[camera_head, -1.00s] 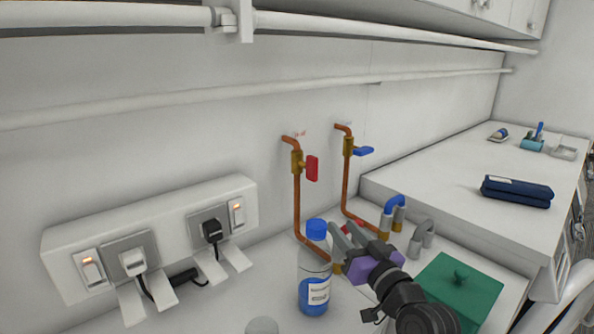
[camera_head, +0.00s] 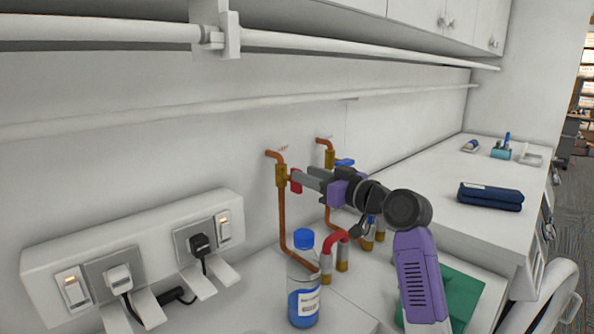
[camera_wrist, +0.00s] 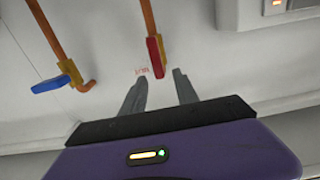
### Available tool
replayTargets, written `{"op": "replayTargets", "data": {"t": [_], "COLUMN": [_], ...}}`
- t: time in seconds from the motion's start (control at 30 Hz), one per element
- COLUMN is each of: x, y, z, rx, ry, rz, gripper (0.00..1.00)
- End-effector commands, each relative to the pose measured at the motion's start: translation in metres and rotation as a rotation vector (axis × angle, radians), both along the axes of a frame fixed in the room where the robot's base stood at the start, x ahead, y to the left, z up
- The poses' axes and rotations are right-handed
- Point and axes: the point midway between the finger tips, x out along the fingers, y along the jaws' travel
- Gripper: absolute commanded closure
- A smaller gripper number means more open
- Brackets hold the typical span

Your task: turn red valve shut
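The red valve handle (camera_head: 296,184) sits on a brass body (camera_head: 282,176) on the left copper pipe. In the wrist view the red handle (camera_wrist: 155,50) lies along its pipe. My gripper (camera_head: 308,180) points at it from the right in the head view and partly hides it. In the wrist view my gripper (camera_wrist: 160,77) is open, with its two fingers apart. The handle shows just beyond the fingertips, in line with the gap; contact cannot be told. The blue valve handle (camera_head: 344,162) sticks out across its pipe, also seen in the wrist view (camera_wrist: 50,84).
A blue-capped bottle (camera_head: 304,282) stands below the valves. A socket panel (camera_head: 140,250) is at the left. A white rail (camera_head: 360,53) runs above.

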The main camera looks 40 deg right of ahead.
Motion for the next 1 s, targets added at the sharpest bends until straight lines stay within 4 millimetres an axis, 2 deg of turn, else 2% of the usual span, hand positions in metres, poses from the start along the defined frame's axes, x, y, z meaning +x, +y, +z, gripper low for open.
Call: {"op": "replayTargets", "data": {"t": [0.1, 0.3, 0.63, 0.8, 0.83, 1.0], "x": [0.019, 0.037, 0.041, 0.040, 0.040, 0.040], "y": [0.002, 0.001, 0.002, 0.002, 0.002, 0.002], "z": [0.001, 0.000, -0.001, -0.001, -0.001, -0.001], "rx": [0.000, -0.001, -0.001, 0.000, 0.000, 0.000], "ry": [0.002, 0.000, 0.000, 0.000, 0.000, 0.000], "rz": [0.002, -0.001, -0.001, -0.001, -0.001, -0.001], "gripper": [0.64, 0.64, 0.64, 0.97, 1.00, 1.00]}}
